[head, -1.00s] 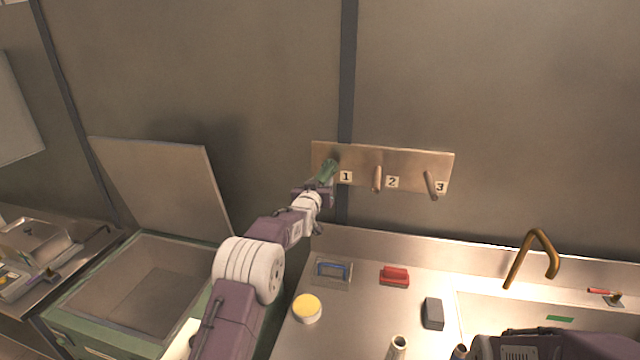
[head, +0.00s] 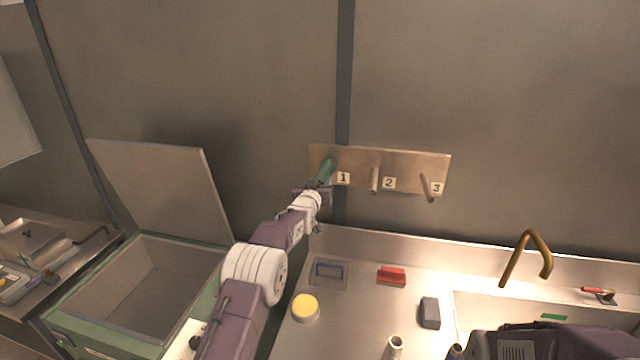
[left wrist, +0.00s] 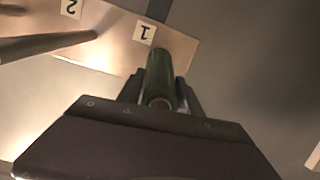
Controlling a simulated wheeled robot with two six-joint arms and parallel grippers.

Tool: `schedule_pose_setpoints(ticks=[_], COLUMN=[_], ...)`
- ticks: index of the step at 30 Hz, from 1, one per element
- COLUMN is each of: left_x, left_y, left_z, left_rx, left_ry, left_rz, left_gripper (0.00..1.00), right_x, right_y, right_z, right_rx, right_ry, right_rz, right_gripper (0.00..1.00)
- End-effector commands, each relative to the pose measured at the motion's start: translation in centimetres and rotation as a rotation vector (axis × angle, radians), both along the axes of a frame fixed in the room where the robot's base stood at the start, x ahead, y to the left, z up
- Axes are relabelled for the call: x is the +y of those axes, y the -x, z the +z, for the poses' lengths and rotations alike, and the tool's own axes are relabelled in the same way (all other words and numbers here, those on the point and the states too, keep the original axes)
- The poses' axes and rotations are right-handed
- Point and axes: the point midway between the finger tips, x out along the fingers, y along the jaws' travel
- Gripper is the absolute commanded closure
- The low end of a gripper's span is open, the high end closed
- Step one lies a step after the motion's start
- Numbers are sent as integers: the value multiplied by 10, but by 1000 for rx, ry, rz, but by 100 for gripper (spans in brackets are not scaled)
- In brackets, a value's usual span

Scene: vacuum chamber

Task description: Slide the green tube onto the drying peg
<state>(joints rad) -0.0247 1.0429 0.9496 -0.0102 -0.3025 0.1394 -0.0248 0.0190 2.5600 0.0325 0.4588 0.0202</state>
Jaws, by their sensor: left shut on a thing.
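The green tube (head: 325,171) is in my left gripper (head: 319,186), at the left end of the wall-mounted peg board (head: 400,165), beside label 1. In the left wrist view the tube (left wrist: 159,70) stands between the fingers of my left gripper (left wrist: 165,98), its far end against or very near the board. Its near end shows a brownish round centre; I cannot tell whether that is a peg inside. No separate peg shows at label 1. Peg 2 (head: 374,180) and peg 3 (head: 427,187) are bare. My right gripper is not in view; only part of that arm shows lower right.
An open green-rimmed chest (head: 150,290) stands left.

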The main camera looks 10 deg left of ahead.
Motion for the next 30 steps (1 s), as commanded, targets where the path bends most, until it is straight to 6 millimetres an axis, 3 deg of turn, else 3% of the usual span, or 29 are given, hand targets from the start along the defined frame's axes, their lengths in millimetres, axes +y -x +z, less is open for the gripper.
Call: schedule_pose_setpoints(ticks=[6,7,9,22,30], left_x=[0,0,0,0,1], left_y=[-6,-6,-6,-2,34], left_z=[0,0,0,-1,0], left_rx=[-1,-1,-1,0,-2], left_ry=[0,0,0,0,0], left_rz=[0,0,0,0,0], left_gripper=[100,52,33,32,32], right_x=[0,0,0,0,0], right_y=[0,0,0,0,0], right_z=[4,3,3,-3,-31], right_rx=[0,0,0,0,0], right_ry=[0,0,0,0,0], right_rz=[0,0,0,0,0], right_gripper=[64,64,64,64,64])
